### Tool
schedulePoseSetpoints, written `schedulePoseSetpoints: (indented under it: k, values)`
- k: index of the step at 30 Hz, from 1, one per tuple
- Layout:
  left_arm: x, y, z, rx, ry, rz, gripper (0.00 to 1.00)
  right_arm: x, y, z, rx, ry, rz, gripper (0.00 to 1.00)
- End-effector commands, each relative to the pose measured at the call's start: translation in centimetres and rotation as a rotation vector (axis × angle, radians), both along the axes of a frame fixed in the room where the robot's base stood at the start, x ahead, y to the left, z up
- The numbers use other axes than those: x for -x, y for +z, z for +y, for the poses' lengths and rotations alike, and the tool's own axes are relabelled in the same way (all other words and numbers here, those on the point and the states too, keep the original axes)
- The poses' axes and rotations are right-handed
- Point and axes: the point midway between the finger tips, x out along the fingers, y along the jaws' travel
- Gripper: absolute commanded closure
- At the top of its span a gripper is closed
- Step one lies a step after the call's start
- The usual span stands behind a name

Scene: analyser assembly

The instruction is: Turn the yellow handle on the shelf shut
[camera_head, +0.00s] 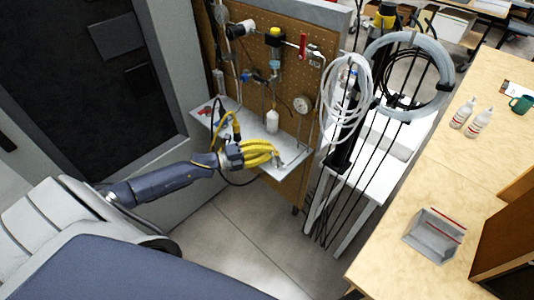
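A pale shelf (291,146) juts from a brown pegboard panel. My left gripper (272,154), with yellow fingers, is over the shelf's front edge and reaches in from the left. Its fingertips are close to a small metal fitting at the shelf's right part; I cannot tell whether they touch it. No yellow handle shows clearly on the shelf; the fingers may hide it. A yellow-topped black fitting (275,38) sits higher on the pegboard. The fingers lie close together, and whether they grip anything is unclear. My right gripper is not in view.
A small white bottle (272,122) and a round gauge (301,104) are by the shelf. A rack with coiled white hoses (347,103) stands to the right. A wooden bench (400,208) holds a grey tray (434,236) and bottles. Open floor lies below the shelf.

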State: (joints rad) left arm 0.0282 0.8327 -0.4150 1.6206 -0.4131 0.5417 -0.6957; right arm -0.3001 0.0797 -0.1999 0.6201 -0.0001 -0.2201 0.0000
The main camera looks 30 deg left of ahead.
Motion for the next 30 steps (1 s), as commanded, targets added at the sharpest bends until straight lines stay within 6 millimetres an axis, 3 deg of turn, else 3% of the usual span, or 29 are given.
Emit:
schedulePoseSetpoints:
  k: [30]
  values:
    - [0.29, 0.02, 0.68, -0.001, -0.007, 0.0, 1.0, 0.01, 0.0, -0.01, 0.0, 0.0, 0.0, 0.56]
